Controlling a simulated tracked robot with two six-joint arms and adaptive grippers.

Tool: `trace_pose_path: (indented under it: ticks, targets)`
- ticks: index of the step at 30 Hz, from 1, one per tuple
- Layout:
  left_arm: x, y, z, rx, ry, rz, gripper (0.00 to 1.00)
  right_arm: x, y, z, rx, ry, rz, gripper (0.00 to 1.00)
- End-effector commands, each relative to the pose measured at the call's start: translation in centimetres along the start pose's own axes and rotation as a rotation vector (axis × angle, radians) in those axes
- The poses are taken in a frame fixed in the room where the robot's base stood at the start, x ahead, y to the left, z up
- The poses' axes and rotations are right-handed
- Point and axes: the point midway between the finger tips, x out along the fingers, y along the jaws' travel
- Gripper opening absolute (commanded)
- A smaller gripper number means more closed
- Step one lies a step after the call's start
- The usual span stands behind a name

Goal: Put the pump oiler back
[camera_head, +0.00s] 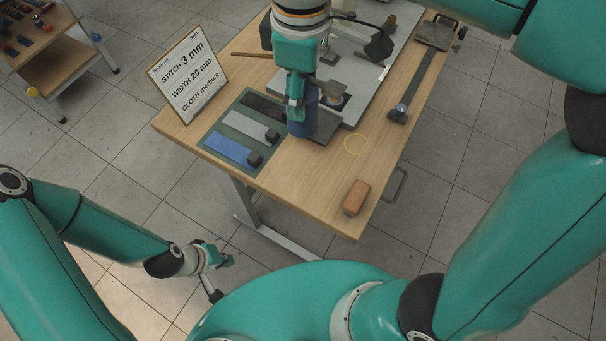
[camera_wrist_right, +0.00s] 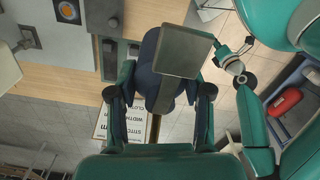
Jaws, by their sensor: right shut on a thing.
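My right gripper (camera_head: 297,98) comes in from the top of the head view, above the table by the grey machine plate. It is shut on a dark blue body, which I take to be the pump oiler (camera_head: 303,123). In the right wrist view, the oiler (camera_wrist_right: 150,72) sits between the two fingers (camera_wrist_right: 162,112), with a flat grey plate in front hiding part of it. Whether it touches the surface below is unclear. My left gripper (camera_head: 218,272) hangs low at the left, away from the table; its fingers are too small to read.
A sign board (camera_head: 188,77) stands at the table's left edge. A green mat (camera_head: 210,139) carries coloured strips with small dark blocks. The front middle of the table is clear.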

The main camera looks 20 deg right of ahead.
Motion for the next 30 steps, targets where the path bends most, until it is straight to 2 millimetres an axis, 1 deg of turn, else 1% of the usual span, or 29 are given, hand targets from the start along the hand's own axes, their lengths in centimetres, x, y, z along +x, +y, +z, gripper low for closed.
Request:
trace_pose_path:
  ticks: [2, 5, 15, 18, 21, 26, 29, 30]
  targets:
    - [0.3, -0.1, 0.0, 0.0, 0.0, 0.0, 0.0, 0.8, -0.3, -0.2, -0.01, -0.001, 0.0, 0.0]
    - [0.6, -0.2, 0.0, 0.0, 0.0, 0.0, 0.0, 2.5, -0.3, -0.2, -0.012, -0.003, -0.002, 0.0]
    - [1.6, -0.6, 0.0, 0.0, 0.0, 0.0, 0.0, 11.3, -0.3, -0.1, -0.009, -0.005, -0.003, 0.0]
    - [1.8, -0.6, 0.0, 0.0, 0.0, 0.0, 0.0, 13.4, -0.3, -0.1, -0.01, -0.004, -0.002, 0.0]
    - [1.9, -0.7, 0.0, 0.0, 0.0, 0.0, 0.0, 14.8, -0.3, -0.2, -0.009, -0.002, -0.001, 0.0]
    - [1.9, -0.7, 0.0, 0.0, 0.0, 0.0, 0.0, 15.8, -0.2, -0.2, -0.008, 0.0, 0.0, 0.0]
    - [2.1, -0.7, 0.0, 0.0, 0.0, 0.0, 0.0, 16.9, -0.3, -0.2, -0.009, -0.001, -0.001, 0.0]
    - [2.1, -0.8, 0.0, 0.0, 0.0, 0.0, 0.0, 17.5, -0.3, -0.1, -0.009, -0.003, -0.002, 0.0]
